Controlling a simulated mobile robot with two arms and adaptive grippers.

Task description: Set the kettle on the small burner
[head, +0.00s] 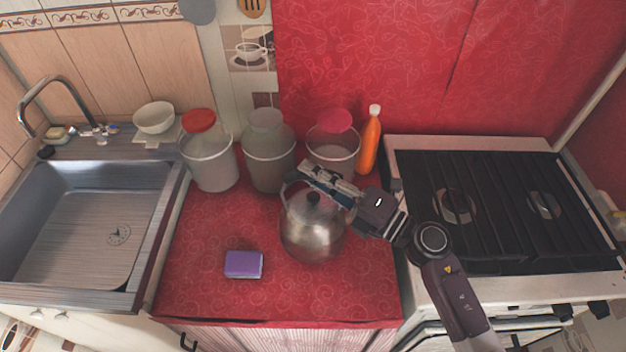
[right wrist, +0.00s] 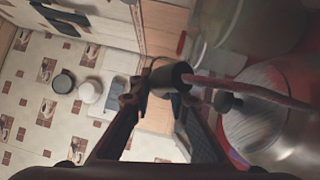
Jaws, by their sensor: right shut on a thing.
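The steel kettle (head: 312,232) with a dark lid knob is upright over the red counter, left of the stove. I cannot tell whether its base touches the counter. My right gripper (head: 326,184) is shut on its handle, above the lid, and hides part of the handle. In the right wrist view the fingers (right wrist: 160,98) close around the handle's dark grip, with the kettle body (right wrist: 268,120) at the right. On the stove (head: 470,284), the right burner (head: 544,206) looks smaller than the left burner (head: 454,206). Both lie under a black grate. My left gripper is out of view.
Three jars, left (head: 208,160), middle (head: 268,160) and right (head: 333,150), and an orange bottle (head: 369,145) stand behind the kettle. A purple sponge (head: 243,264) lies front left. The sink (head: 80,220) is at far left. The grate tops look clear.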

